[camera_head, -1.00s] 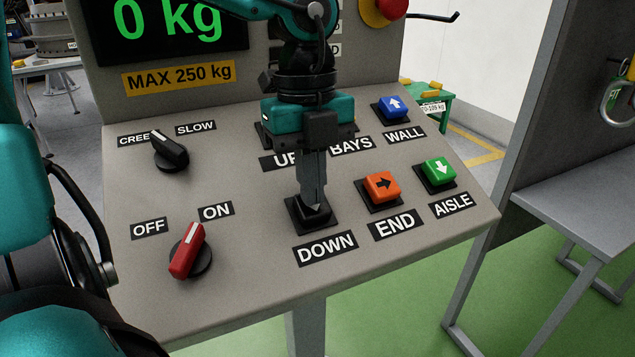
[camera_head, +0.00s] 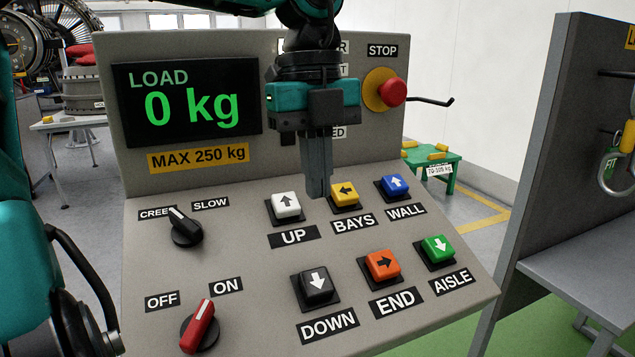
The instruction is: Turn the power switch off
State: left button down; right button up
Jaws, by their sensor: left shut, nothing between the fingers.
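The red power switch (camera_head: 198,327) is a rotary knob at the lower left of the grey sloped console. Its white line points up and right, toward the ON label (camera_head: 226,286); the OFF label (camera_head: 162,301) is to its upper left. My left gripper (camera_head: 318,193) is shut and empty. It points down above the console, in front of the gap between the white UP button (camera_head: 286,206) and the yellow BAYS button (camera_head: 345,195), up and right of the switch and apart from it. My right gripper is not in view.
A black CREEP/SLOW knob (camera_head: 185,228) sits above the power switch. The black DOWN (camera_head: 317,285), orange END (camera_head: 382,264), green AISLE (camera_head: 437,248) and blue WALL (camera_head: 395,186) buttons are to the right. A red stop button (camera_head: 391,93) protrudes at the upper right. The display (camera_head: 187,103) reads 0 kg.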

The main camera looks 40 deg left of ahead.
aim_at(200, 331)
jog(key=k+l, duration=0.35)
jog(key=l, duration=0.15)
jog(key=k+l, duration=0.4)
jog(key=l, duration=0.1)
